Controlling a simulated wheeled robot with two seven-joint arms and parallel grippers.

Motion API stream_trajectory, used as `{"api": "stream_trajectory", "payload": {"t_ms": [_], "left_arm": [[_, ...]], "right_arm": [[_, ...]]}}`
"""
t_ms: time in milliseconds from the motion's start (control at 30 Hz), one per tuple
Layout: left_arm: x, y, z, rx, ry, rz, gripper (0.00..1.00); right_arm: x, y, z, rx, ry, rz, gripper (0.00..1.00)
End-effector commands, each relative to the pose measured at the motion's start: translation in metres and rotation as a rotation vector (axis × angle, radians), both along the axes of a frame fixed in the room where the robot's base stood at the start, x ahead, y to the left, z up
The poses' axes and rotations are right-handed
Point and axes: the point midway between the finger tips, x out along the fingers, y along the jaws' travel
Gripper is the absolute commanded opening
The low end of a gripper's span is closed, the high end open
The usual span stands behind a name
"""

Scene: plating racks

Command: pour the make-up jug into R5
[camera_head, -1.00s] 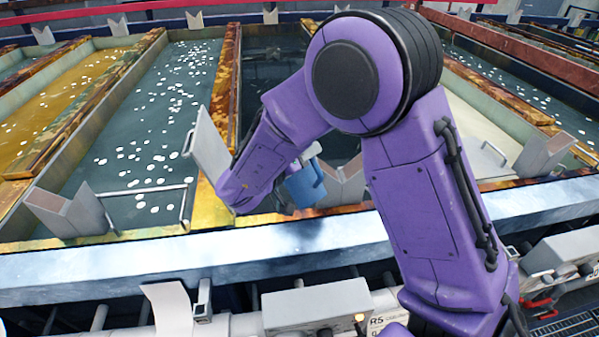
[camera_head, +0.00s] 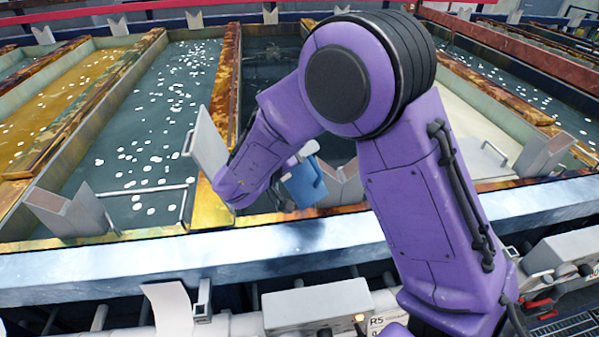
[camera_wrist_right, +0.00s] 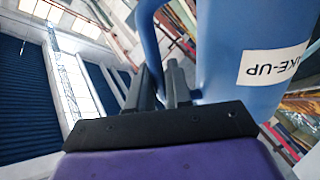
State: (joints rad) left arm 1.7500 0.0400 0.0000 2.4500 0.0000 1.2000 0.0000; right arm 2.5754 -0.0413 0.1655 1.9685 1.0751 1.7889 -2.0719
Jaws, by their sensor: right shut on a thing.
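The blue make-up jug (camera_head: 305,184) is held over the front end of a dark tank (camera_head: 272,75), tilted. It also shows large in the right wrist view (camera_wrist_right: 225,45), with its "MAKE-UP" label upside down there. My right gripper (camera_wrist_right: 168,85) is shut on the jug's handle (camera_wrist_right: 150,35); in the head view my purple forearm mostly hides it. An R5 label (camera_head: 376,322) is on the front equipment below the dark tank. My right arm covers part of this tank. I see no stream, and the jug's mouth is not clear. My left gripper is out of view.
A tank with floating white pieces (camera_head: 160,110) lies to the left, and an amber tank (camera_head: 75,85) beyond it. Grey upright brackets (camera_head: 70,212) stand along the front rim (camera_head: 200,262). A pale tank (camera_head: 470,135) lies right of my arm.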

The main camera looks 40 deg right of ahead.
Motion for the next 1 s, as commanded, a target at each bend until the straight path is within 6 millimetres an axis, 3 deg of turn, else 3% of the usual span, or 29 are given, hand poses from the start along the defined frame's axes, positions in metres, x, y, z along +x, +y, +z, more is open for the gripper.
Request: {"api": "stream_trajectory", "payload": {"t_ms": [267,600,1000], "left_arm": [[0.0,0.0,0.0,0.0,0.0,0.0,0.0],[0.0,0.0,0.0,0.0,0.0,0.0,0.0],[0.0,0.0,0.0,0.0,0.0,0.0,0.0]], "right_arm": [[0.001,0.0,0.001,-0.001,0.005,-0.001,0.0],[0.015,0.0,-0.003,-0.006,0.153,0.0,0.0],[0.015,0.0,-0.003,-0.007,0.16,0.0,0.0]]}}
